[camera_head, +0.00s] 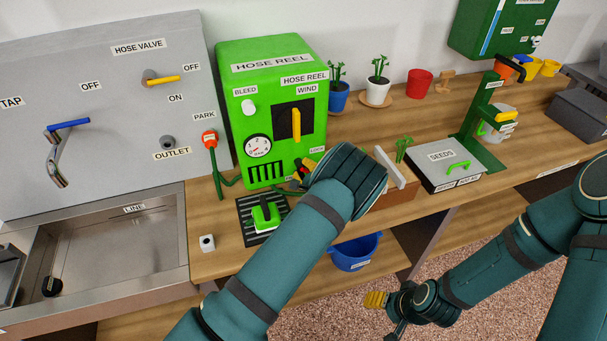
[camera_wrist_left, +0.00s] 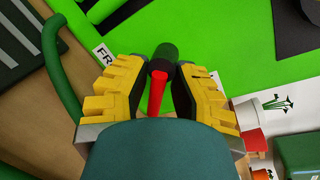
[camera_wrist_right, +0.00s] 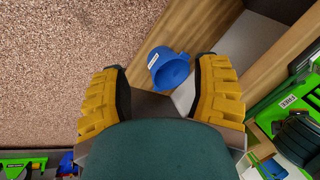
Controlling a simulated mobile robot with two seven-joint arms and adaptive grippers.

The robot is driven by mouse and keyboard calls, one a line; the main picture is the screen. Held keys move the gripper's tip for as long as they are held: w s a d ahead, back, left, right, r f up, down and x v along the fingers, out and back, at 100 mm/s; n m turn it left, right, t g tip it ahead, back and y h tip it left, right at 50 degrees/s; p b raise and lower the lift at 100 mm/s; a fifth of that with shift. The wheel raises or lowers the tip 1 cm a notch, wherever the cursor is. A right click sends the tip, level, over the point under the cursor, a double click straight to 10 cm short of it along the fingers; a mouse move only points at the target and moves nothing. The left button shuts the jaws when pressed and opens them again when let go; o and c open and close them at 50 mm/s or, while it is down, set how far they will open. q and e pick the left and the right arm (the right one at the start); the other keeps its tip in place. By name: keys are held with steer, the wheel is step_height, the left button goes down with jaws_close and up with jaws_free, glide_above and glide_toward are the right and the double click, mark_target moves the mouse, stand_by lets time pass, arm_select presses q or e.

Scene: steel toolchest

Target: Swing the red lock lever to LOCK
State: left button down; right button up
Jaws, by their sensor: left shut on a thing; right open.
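The green hose reel box (camera_head: 232,80) stands on the wooden bench in the head view. My left gripper (camera_head: 304,170) is at its lower right corner. In the left wrist view, the red lock lever (camera_wrist_left: 157,95) with a dark knob (camera_wrist_left: 163,57) is between the yellow fingers of my left gripper (camera_wrist_left: 160,85), which are shut on it. A label starting "FR" (camera_wrist_left: 103,53) shows left of the knob. The LOCK label (camera_head: 316,150) is above the gripper in the head view. My right gripper (camera_head: 376,300) is open and empty, low over the floor.
A green-handled tool (camera_head: 265,214) sits on a black grate left of my left forearm. A red-topped nozzle (camera_head: 209,139) stands left of the box. A seed box (camera_head: 446,170) stands to the right. A blue bucket (camera_head: 355,252) is below the bench top.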

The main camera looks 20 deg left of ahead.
arm_select(q)
steer(key=shift+a+f+n+b, duration=0.2)
steer(key=shift+n+b, duration=0.15)
steer(key=shift+n, duration=0.15)
steer(key=n+h+b, duration=0.1)
steer(key=n+b, duration=0.1)
steer(key=b, duration=0.2)
steer(key=n+b, duration=0.3)
steer(key=b, duration=0.1)
steer(key=shift+d+r+t+h, duration=0.1)
steer(key=shift+r+t+h, duration=0.05)
steer(key=shift+t+h, duration=0.2)
steer(key=shift+r+n+b, duration=0.15)
steer(key=shift+n+b, duration=0.25)
steer(key=shift+b, duration=0.3)
arm_select(e)
step_height(320, 180, down, 10)
steer(key=s, duration=0.1)
steer(key=shift+s+a+f, duration=0.15)
steer(key=shift+s+f, duration=0.05)
steer(key=shift+f, duration=0.05)
arm_select(q)
steer(key=c, duration=1)
jaws_free()
arm_select(e)
steer(key=shift+w+g, duration=0.1)
steer(key=shift+g, duration=0.2)
arm_select(q)
steer(key=shift+d+r, duration=0.1)
steer(key=shift+d, duration=0.05)
